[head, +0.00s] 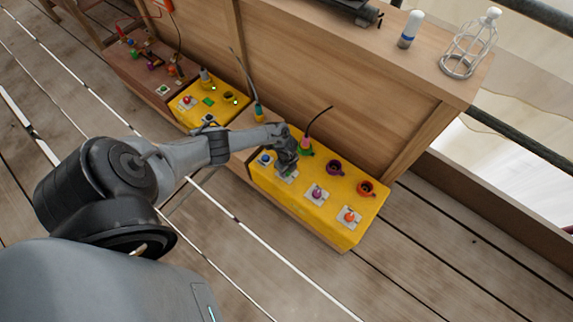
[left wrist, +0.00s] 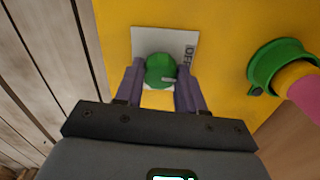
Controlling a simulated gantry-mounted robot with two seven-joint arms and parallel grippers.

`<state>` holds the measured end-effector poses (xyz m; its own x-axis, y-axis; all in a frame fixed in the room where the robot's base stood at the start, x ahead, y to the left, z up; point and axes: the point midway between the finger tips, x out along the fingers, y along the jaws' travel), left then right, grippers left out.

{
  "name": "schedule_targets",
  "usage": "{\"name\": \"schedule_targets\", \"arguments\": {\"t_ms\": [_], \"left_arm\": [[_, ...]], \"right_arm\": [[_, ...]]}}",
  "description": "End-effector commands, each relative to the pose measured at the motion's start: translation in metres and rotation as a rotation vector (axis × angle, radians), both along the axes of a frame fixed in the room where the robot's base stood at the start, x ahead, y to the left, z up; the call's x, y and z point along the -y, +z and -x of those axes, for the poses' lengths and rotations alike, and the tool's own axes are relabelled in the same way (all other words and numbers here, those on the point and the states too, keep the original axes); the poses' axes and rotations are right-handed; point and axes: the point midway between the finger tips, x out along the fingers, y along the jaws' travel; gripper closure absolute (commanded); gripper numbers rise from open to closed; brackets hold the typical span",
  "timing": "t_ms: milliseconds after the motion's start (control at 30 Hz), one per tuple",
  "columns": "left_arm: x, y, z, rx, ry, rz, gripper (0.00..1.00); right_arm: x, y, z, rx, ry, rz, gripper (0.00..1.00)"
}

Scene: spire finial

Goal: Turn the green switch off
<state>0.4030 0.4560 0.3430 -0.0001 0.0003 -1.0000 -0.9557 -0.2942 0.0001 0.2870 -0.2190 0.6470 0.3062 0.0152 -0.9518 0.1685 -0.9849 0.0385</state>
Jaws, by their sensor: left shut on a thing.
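The green switch (left wrist: 160,69) is a round green knob on a pale square plate (left wrist: 187,40) with partly hidden lettering, on the yellow box. My left gripper (left wrist: 160,88) has one purple finger on each side of the knob and is shut on it. In the head view my left gripper (head: 287,165) reaches down over the front row of the near yellow box (head: 330,215) and hides most of the switch. My right gripper is in neither view.
A blue switch (head: 265,159), a purple switch (head: 317,193) and an orange switch (head: 349,215) share the box's front row. Behind are a green socket with a pink plug (head: 305,145), a purple socket (head: 334,167) and an orange socket (head: 366,187). A wooden panel rises behind.

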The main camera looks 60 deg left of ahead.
Motion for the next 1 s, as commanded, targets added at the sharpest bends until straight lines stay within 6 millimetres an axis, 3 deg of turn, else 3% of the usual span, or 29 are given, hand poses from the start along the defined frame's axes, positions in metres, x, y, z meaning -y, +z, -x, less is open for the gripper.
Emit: {"name": "schedule_targets", "arguments": {"t_ms": [300,800,833,1000], "left_arm": [[0.0003,0.0,0.0001,0.0,0.113,0.0,0.92],[0.0003,-0.0006,-0.0001,0.0,0.132,0.0,0.92],[0.0003,-0.0006,-0.0001,0.0,0.132,0.0,0.6],[0.0003,-0.0005,0.0,0.0,0.131,0.0,0.36]], "right_arm": [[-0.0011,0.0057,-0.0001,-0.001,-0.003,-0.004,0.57],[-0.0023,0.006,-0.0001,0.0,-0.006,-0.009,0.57],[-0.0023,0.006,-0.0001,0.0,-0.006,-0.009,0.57],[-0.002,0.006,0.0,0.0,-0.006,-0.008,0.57]]}}
